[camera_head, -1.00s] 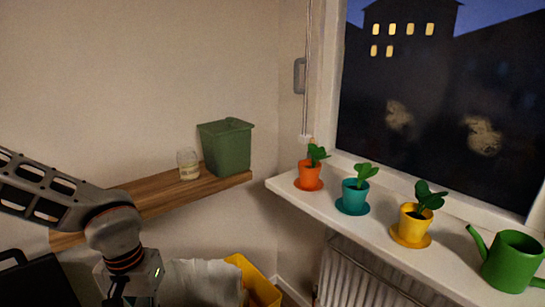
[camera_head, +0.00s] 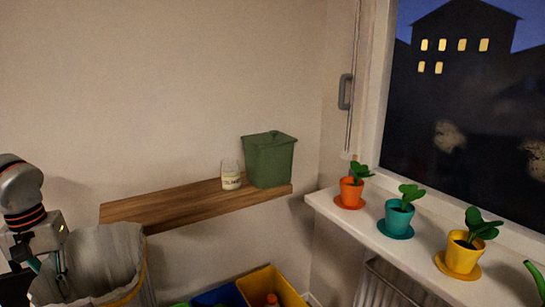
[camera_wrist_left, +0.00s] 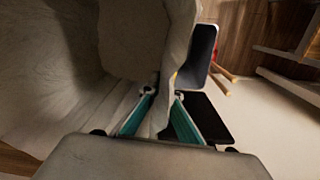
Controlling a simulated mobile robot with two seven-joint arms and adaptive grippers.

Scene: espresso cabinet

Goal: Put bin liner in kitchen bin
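The bin liner (camera_head: 105,255) is a pale grey, open-mouthed bag with a yellow band along its right edge, at the lower left of the head view. My left gripper (camera_head: 48,268) is at its left rim. In the left wrist view, the teal-padded fingers of this gripper (camera_wrist_left: 165,105) are closed in on a fold of the liner (camera_wrist_left: 150,40), which runs between them. The lower part of the liner is cut off in the head view. I cannot make out the kitchen bin for certain. My right gripper is not in view.
A wooden shelf (camera_head: 175,206) holds a glass jar (camera_head: 231,181) and a green lidded container (camera_head: 269,162). Below are yellow (camera_head: 268,285) and blue (camera_head: 222,296) containers. The windowsill (camera_head: 415,250) at right carries potted plants. A dark blue object (camera_wrist_left: 200,55) shows beyond the fingers.

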